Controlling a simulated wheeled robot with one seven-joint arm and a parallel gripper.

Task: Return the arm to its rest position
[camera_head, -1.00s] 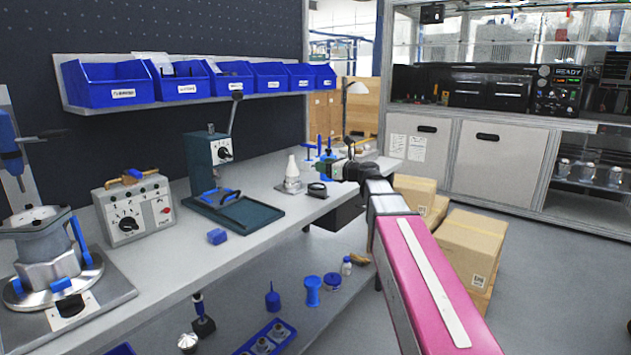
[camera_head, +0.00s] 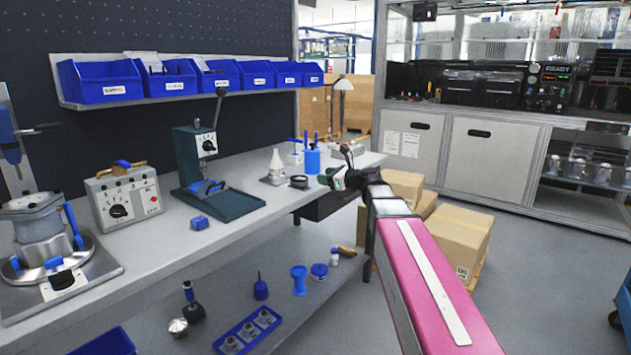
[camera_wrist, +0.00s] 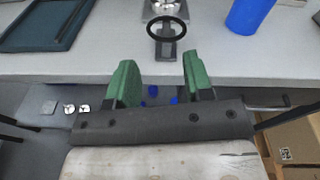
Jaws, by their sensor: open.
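My arm reaches forward over the aisle at the bench's right end in the head view. My gripper (camera_head: 338,178) is at its far end, close to the front edge of the workbench (camera_head: 245,229). In the wrist view my gripper (camera_wrist: 158,80) shows two green fingers set wide apart with nothing between them. Beyond the fingertips is the bench edge, with a small black ring on a stand (camera_wrist: 167,30) on the bench top.
A dark green press (camera_head: 212,170), a grey control box (camera_head: 124,196) and a white cone (camera_head: 276,166) stand on the bench. Cardboard boxes (camera_head: 455,240) are stacked on the floor right of my arm. A lower shelf holds small blue parts. Floor at the right is open.

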